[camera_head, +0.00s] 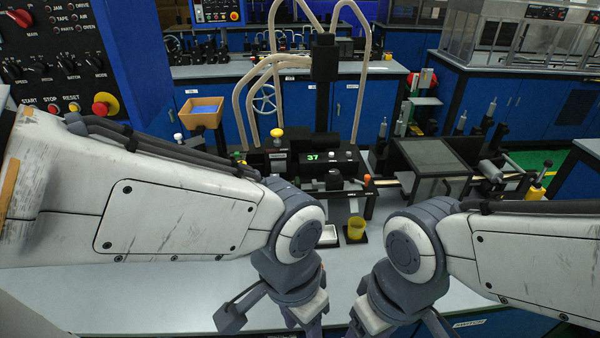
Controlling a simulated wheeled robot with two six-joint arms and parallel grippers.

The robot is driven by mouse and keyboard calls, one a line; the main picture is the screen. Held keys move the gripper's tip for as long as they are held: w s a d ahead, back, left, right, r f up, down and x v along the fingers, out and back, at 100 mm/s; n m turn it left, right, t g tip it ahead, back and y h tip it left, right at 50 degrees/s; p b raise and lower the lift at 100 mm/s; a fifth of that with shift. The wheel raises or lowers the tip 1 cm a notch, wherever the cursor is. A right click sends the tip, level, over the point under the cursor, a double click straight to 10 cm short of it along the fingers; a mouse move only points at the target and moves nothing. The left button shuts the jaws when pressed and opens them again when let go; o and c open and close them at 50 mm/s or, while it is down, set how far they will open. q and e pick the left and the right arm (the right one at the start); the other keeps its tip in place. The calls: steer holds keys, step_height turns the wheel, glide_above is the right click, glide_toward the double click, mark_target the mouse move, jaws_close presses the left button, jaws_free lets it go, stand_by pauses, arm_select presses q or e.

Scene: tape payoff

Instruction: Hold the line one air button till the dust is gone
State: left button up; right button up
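A dark machine station (318,165) with a green "37" display stands on the bench beyond my arms. A yellow mushroom-shaped knob (276,132) stands on its left part, and a small white knob (346,154) is on its right part. I cannot read which control is the line one air button, and I cannot make out any dust. My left gripper (290,312) and my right gripper (395,316) hang low over the front of the bench, side by side and apart from the station. Their fingertips run toward or past the bottom edge, so their opening is unclear.
A yellow cup (356,228) and a small pale tray (328,235) sit before the station. A tan hopper (201,112) stands at its left. A dark flat-topped fixture (432,155) is at the right. A control panel (58,55) rises at upper left. The front benchtop (160,300) is clear.

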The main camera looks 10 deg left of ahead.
arm_select(q)
jaws_close()
stand_by(1.8)
